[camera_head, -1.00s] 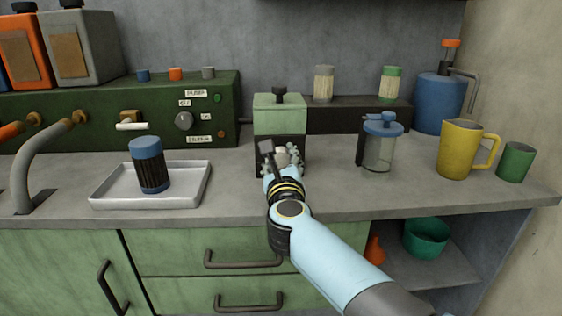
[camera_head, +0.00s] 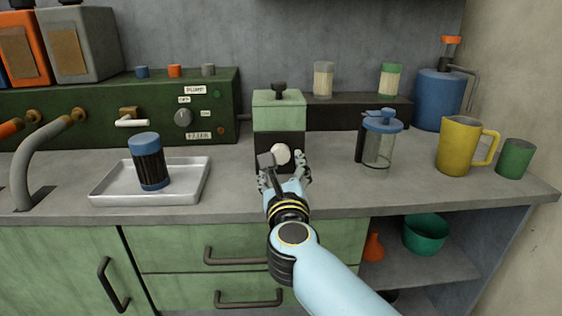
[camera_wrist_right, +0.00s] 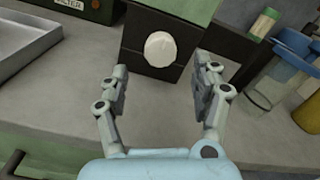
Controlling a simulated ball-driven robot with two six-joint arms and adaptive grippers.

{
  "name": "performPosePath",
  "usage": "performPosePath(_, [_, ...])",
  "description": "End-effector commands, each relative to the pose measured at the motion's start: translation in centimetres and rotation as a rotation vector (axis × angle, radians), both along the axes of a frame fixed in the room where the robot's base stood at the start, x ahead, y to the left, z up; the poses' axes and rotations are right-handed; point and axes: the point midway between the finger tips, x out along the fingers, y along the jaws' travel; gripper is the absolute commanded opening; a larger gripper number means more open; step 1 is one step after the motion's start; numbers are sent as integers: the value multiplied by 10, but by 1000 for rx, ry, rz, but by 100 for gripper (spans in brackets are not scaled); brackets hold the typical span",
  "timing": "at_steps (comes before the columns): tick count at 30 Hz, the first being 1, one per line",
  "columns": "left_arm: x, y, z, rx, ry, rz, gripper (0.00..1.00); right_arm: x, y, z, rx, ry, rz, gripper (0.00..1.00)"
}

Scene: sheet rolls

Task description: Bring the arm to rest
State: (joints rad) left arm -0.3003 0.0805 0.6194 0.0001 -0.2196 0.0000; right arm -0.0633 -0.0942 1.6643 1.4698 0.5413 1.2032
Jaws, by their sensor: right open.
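My right arm comes in from the bottom right in the head view. My right gripper (camera_head: 284,178) is over the counter's front edge, in front of the green and black canister box (camera_head: 279,118). In the right wrist view the gripper (camera_wrist_right: 159,92) is open, its two fingers spread apart with nothing between them. A round white knob (camera_wrist_right: 160,49) on the box's dark front lies beyond the fingertips, apart from them. The knob also shows in the head view (camera_head: 281,154). My left gripper is in neither view.
A blue-lidded clear jar (camera_head: 379,146), a yellow jug (camera_head: 459,147) and a green cup (camera_head: 515,159) stand right. Counter between box and tray is bare. Drawers and an open shelf lie below.

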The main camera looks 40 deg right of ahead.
Motion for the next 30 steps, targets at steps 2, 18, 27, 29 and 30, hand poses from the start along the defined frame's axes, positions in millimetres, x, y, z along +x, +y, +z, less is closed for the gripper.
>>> performPosePath(2, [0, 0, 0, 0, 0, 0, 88, -9, 6, -1, 2, 1, 0, 65])
performPosePath(18, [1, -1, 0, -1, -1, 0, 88, -16, 10, 0, 0, 0, 0, 65])
performPosePath(27, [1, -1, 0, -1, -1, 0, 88, -14, 38, 26, -274, 45, 197, 65])
performPosePath(29, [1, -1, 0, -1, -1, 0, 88, -17, 61, 37, -472, 85, 327, 65])
performPosePath(30, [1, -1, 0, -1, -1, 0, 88, -23, 80, 41, -628, 122, 425, 65])
